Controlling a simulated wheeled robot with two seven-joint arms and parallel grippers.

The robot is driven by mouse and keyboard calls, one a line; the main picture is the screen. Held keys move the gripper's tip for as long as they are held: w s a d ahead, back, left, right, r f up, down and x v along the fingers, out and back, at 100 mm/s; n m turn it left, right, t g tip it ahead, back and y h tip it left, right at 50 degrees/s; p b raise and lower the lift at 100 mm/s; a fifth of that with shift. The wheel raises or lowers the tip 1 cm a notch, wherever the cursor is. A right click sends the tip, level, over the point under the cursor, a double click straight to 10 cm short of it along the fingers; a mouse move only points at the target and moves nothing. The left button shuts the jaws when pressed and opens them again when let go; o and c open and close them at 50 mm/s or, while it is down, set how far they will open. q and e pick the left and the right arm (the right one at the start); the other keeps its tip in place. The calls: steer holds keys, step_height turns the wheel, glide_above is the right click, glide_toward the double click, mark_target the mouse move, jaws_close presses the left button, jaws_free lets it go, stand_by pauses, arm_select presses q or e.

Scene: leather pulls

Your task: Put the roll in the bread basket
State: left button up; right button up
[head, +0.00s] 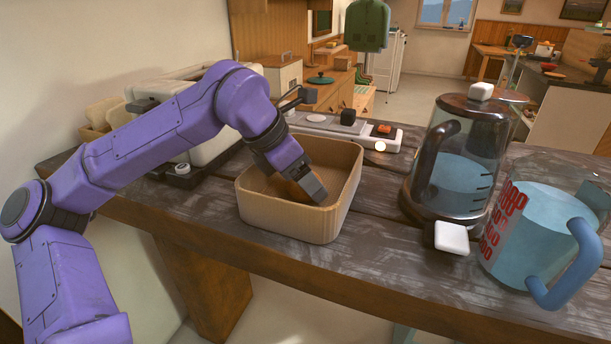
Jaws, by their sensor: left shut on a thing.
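The bread basket (290,222), a tan open box with rounded corners, stands on the dark wooden table. My left gripper (308,188) points down into the basket, its fingertips below the rim. It is shut on a brown thing (287,190), most likely the roll, which is largely hidden by the fingers. I cannot tell whether it touches the basket floor. My right gripper is not in view.
A toaster (205,140) stands behind my left arm. A power strip (355,130) lies behind the basket. A coffee pot (455,175) and a measuring jug (525,235) stand to the right. The table's front edge is close to the basket.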

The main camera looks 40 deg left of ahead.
arm_select(q)
steer(key=o, duration=0.8)
steer(key=shift+f, duration=0.1)
steer(key=shift+s+r, duration=0.1)
steer(key=shift+r, duration=0.25)
steer(key=v, duration=1.1)
steer(key=shift+s+a+r, duration=0.1)
steer(key=shift+s+r, duration=0.05)
steer(key=shift+r, duration=0.05)
